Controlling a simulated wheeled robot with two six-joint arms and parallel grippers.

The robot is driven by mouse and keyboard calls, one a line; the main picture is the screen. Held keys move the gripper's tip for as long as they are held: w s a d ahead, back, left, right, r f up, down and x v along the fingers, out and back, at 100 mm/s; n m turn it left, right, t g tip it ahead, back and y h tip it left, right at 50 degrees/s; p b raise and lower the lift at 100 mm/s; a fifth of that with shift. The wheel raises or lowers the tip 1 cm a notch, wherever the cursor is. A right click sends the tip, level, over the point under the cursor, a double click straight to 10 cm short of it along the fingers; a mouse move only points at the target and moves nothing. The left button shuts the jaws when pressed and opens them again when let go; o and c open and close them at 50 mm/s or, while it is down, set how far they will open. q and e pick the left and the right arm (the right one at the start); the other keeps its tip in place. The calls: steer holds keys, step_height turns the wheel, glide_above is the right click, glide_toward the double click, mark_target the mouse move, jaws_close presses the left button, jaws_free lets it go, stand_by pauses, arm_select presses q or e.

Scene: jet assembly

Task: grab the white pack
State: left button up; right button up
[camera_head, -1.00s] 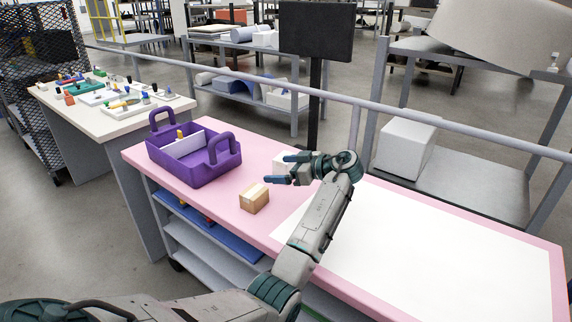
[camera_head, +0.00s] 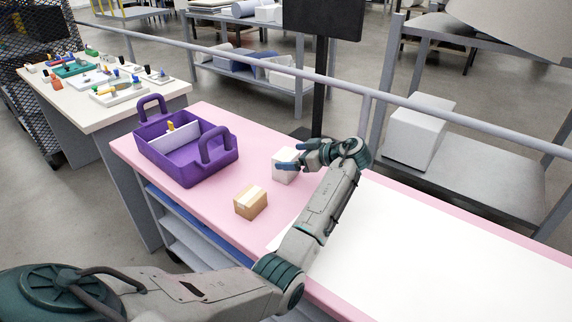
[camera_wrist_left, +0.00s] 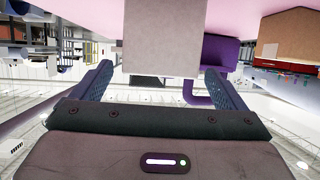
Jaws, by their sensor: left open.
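The white pack (camera_head: 285,166) is a small white box standing on the pink table (camera_head: 190,207). My left gripper (camera_head: 289,159) is open at the pack, its fingers partly covering the pack in the head view. In the left wrist view the pack (camera_wrist_left: 164,42) shows as a pale grey block ahead of and between the spread fingers of the gripper (camera_wrist_left: 158,80). I see gaps on both sides of it, so the jaws are not closed on it. My right gripper is not in view.
A brown carton (camera_head: 250,203) sits in front of the pack. A purple caddy (camera_head: 186,158) with handles stands to the left. A white sheet (camera_head: 440,262) covers the table's right part. A grey rail (camera_head: 250,66) and a black post (camera_head: 322,90) stand behind.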

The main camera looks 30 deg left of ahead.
mark_target(285, 154)
arm_select(q)
steer(key=x, duration=0.1)
steer(key=p+x, duration=0.1)
steer(key=x, duration=0.2)
steer(key=shift+a+r, duration=0.15)
steer(key=shift+r, duration=0.15)
steer(key=shift+a+f, duration=0.3)
steer(key=shift+a, duration=0.05)
steer(key=c, duration=1.1)
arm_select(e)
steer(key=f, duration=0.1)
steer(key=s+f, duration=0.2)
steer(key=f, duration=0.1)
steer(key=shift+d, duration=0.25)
arm_select(q)
steer(key=shift+r, duration=0.1)
steer(key=shift+c, duration=0.2)
